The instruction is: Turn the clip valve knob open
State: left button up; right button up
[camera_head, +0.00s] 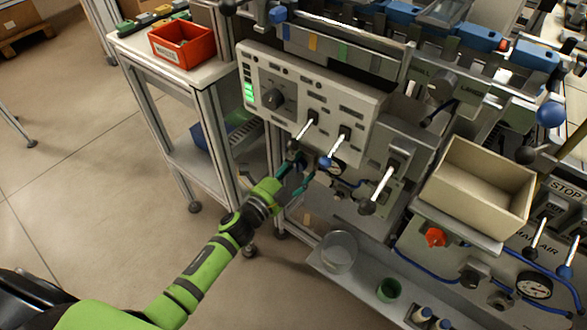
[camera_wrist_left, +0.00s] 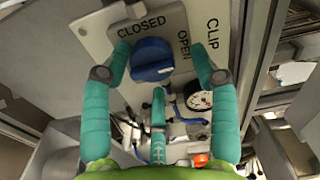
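The clip valve knob (camera_wrist_left: 152,60) is a blue round knob on a pale plate (camera_wrist_left: 98,42). The plate reads CLOSED at upper left, OPEN to the right of the knob, and CLIP further right. The knob's ridge lies roughly crosswise in the left wrist view. My left gripper (camera_wrist_left: 160,50) is open, with teal fingers on both sides of the knob and a third finger below it. The left finger is close to the knob and the right finger is further off; contact cannot be told. In the head view my left gripper (camera_head: 298,178) is under the control panel.
Three white-handled levers hang by the control panel (camera_head: 300,88), close to my left gripper. A gauge (camera_wrist_left: 199,97) and blue tubing sit beside the knob. A beige bin (camera_head: 478,190) is to the right, and an orange bin (camera_head: 183,50) stands on the left-hand table.

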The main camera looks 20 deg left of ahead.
jog(key=shift+s+a, duration=0.1)
pick_arm(q)
jog(key=shift+a+f, duration=0.1)
jog(key=shift+f, duration=0.05)
jog(key=shift+s+a, duration=0.15)
jog(key=shift+s, duration=0.05)
jog(key=v, duration=1.1)
jog(key=shift+s, duration=0.3)
pick_arm(e)
jog(key=shift+s, duration=0.1)
